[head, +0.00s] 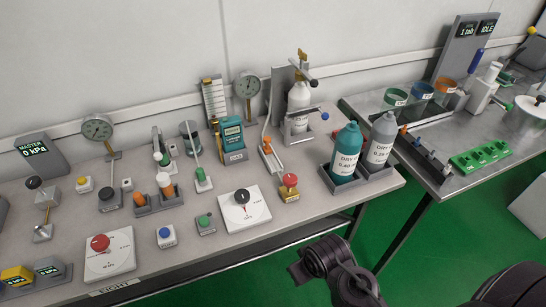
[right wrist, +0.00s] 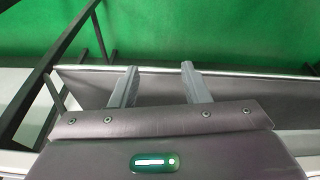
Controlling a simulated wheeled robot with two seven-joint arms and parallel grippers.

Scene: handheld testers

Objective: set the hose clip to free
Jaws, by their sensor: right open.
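What looks like the hose clip (head: 269,154) is a small grey-white holder with an orange part at its top. It stands on the left bench, with a pale hose rising behind it toward the bottle stand. The setting of the clip is too small to tell. My right gripper (right wrist: 158,85) shows in the right wrist view with its two fingers apart and nothing between them. It is away from the clip, with a bench edge and green floor behind it. My left gripper is in neither view.
A teal tester (head: 232,138) stands left of the clip, and a bottle stand (head: 299,110) is at its right. A red-knobbed block (head: 290,187) and a black-dial plate (head: 244,210) sit in front. Teal (head: 345,152) and grey (head: 380,140) bottles stand at the bench's right end.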

